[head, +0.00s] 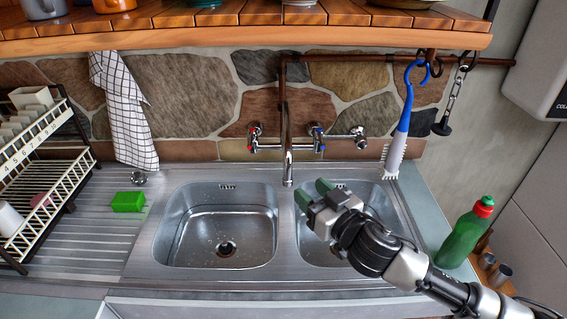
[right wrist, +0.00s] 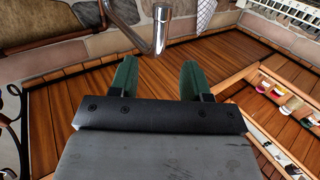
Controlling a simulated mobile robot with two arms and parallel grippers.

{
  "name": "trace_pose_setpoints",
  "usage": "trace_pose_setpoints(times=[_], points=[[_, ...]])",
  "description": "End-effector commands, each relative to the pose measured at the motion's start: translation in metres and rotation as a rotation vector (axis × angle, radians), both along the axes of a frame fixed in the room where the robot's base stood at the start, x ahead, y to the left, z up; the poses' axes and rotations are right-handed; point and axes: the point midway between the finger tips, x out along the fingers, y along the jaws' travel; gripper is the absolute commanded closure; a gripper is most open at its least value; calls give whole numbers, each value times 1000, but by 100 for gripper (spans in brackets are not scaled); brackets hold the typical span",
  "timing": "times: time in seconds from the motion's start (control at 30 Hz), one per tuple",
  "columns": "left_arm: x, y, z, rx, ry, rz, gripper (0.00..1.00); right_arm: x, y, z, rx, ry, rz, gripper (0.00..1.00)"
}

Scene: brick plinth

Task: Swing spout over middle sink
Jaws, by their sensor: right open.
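The metal spout (head: 288,165) of the wall tap points toward me, its end over the divider between two steel basins. The left basin (head: 190,240) is fully in view; the right basin (head: 378,205) is partly hidden by my right gripper. I cannot tell which one is the middle sink. My right gripper (head: 313,193) is open and empty, right of the spout and apart from it. In the right wrist view the spout (right wrist: 162,30) shows just beyond the gap between the green fingertips (right wrist: 157,76). My left gripper is not in view.
A wooden shelf (head: 240,32) overhangs the back wall. A blue-and-white brush (head: 399,140) hangs at right, near a green bottle (head: 466,232). A green sponge (head: 128,201) and a dish rack (head: 45,190) are at left. Red and blue tap handles flank the spout.

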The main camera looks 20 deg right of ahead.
Motion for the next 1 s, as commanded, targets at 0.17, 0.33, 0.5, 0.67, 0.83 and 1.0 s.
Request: trace_pose_setpoints(times=[0.17, 0.33, 0.5, 0.67, 0.83, 1.0], points=[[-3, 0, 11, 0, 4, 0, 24, 20, 6, 5, 4, -4, 2, 53], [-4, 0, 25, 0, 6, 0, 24, 52, 16, 6, 4, -3, 1, 53], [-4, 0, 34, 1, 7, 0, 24, 79, 25, 4, 3, -1, 1, 53], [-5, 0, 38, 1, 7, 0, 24, 95, 30, 2, 3, -1, 1, 53], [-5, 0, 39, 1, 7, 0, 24, 101, 32, 1, 3, 0, 1, 53], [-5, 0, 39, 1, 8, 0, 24, 102, 32, 0, 3, 0, 1, 53]])
